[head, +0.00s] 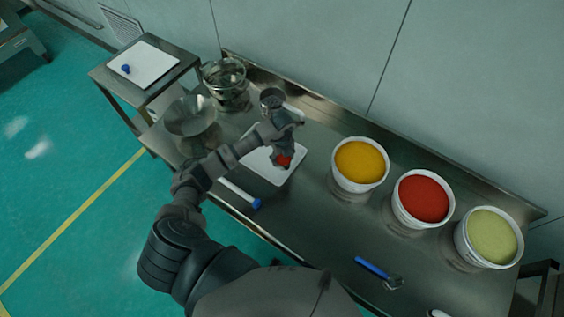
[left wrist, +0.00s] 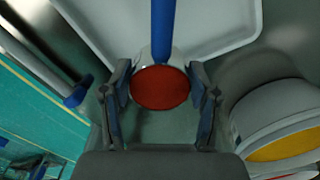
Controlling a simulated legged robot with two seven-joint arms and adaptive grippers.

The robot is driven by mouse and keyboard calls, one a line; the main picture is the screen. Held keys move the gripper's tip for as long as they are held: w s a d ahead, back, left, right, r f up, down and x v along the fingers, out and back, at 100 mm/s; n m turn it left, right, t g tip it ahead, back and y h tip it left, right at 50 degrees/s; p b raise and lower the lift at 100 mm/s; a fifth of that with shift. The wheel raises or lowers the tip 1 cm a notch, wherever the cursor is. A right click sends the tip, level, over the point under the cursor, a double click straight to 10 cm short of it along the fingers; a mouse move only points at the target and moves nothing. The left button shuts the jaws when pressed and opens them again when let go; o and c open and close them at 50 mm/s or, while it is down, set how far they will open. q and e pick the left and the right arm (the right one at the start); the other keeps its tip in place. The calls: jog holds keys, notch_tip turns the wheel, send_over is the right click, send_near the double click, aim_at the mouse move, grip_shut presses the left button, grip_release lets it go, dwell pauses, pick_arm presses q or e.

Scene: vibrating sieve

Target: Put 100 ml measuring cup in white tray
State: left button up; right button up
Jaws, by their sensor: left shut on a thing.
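My left gripper (head: 284,152) is shut on a measuring cup (left wrist: 160,88) with a blue handle and red contents; the fingers sit on either side of the cup. In the head view the red contents (head: 284,160) show just below the fingers, and most of the cup is hidden by the gripper. The white tray (head: 266,176) lies on the steel table under the gripper. In the left wrist view the white tray (left wrist: 225,45) shows behind the cup. I cannot tell whether the cup touches the tray. No size marking is readable. My right gripper is not in view.
Buckets with yellow (head: 360,162), red (head: 422,198) and pale green (head: 490,237) contents stand to the right. A blue-ended white tool (head: 240,193) lies by the tray's front.

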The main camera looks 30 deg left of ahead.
pick_arm(q)
jog(key=r, duration=0.1)
jog(key=a+r, duration=0.1)
jog(key=r, duration=0.2)
jog(key=shift+w+a+r, duration=0.1)
jog(key=shift+w+a, duration=0.1)
jog(key=shift+w, duration=0.1)
jog(key=shift+n, duration=0.7)
jog(key=w+a+f, duration=0.1)
jog(key=a+f, duration=0.1)
jog(key=a, duration=0.1)
jog(key=w+a+f+b, duration=0.1)
jog(key=a, duration=0.1)
jog(key=shift+w+f, duration=0.15)
jog(key=shift+w, duration=0.15)
notch_tip(320, 180, down, 4)
jog(key=b, duration=0.3)
jog(key=shift+a+f+b, duration=0.1)
jog(key=shift+f+b, duration=0.3)
jog(key=shift+b, duration=0.1)
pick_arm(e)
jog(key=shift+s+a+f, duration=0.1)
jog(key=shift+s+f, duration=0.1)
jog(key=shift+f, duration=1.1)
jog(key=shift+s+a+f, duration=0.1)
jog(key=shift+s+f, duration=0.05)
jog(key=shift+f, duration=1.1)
